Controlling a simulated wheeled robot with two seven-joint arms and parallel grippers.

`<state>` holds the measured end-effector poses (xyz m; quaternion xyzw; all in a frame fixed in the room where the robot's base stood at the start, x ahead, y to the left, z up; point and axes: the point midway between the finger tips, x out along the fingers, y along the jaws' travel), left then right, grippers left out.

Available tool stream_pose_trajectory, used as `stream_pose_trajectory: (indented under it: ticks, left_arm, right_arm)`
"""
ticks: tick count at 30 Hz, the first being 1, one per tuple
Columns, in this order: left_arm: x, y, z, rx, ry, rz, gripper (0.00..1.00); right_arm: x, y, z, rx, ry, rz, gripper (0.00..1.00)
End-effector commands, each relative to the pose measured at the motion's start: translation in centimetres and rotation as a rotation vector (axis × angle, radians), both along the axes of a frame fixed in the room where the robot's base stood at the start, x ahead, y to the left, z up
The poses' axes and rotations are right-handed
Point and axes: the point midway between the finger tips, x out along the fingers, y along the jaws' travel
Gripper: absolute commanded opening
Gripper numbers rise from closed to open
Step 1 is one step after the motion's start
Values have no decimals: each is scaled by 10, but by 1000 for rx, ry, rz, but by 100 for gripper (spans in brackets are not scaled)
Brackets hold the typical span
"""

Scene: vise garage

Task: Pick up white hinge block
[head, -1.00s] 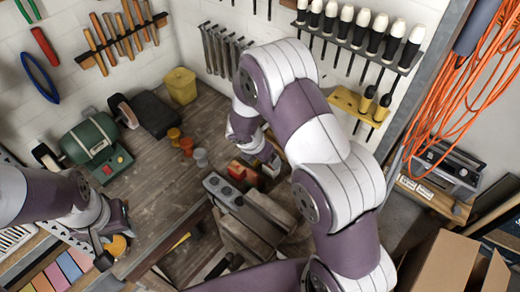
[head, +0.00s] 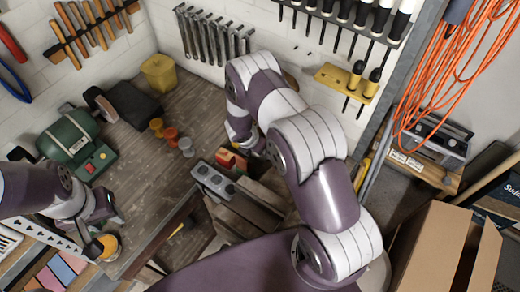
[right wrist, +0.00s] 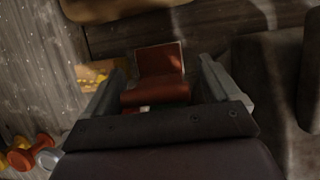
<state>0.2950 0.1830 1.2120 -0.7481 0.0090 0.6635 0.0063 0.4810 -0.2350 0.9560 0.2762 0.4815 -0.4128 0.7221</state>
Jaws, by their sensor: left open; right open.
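I cannot make out a white hinge block for certain. In the right wrist view a red block (right wrist: 160,72) stands between the fingers of my open right gripper (right wrist: 160,68), with a small pale patch at its lower edge. I cannot tell whether the fingers touch it. In the head view the red block (head: 226,158) shows beside my right wrist, whose arm hides most of that gripper. My left gripper (head: 106,232) is open at the left edge of the bench, close to a round orange-yellow item (head: 109,246).
A grey vise-like block with holes (head: 212,181) lies just in front of the red block. Small orange, yellow and grey spool-shaped pieces (head: 171,136) stand to its left. A green bench grinder (head: 75,142) and yellow bin (head: 158,72) are farther back.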

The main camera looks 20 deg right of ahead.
Motion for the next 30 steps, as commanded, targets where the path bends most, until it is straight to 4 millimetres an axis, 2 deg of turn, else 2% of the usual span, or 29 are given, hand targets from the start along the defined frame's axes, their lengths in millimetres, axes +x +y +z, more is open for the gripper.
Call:
stream_pose_trajectory:
  ticks: [8,9,16,23,26,30]
  left_arm:
    - [0,0,1,0,1,0,43]
    - [0,0,1,0,1,0,43]
    - [0,0,1,0,1,0,43]
    - [0,0,0,0,1,0,43]
    - [0,0,-4,0,1,0,43]
    - [0,0,-8,0,1,0,43]
  right_arm:
    - [1,-2,-7,0,0,1,89]
    - [1,-2,-7,0,0,1,76]
    - [1,-2,-6,0,0,1,2]
    - [2,-2,-4,0,-1,0,2]
    - [2,-2,11,0,-4,0,2]
    - [2,-2,48,1,-5,0,2]
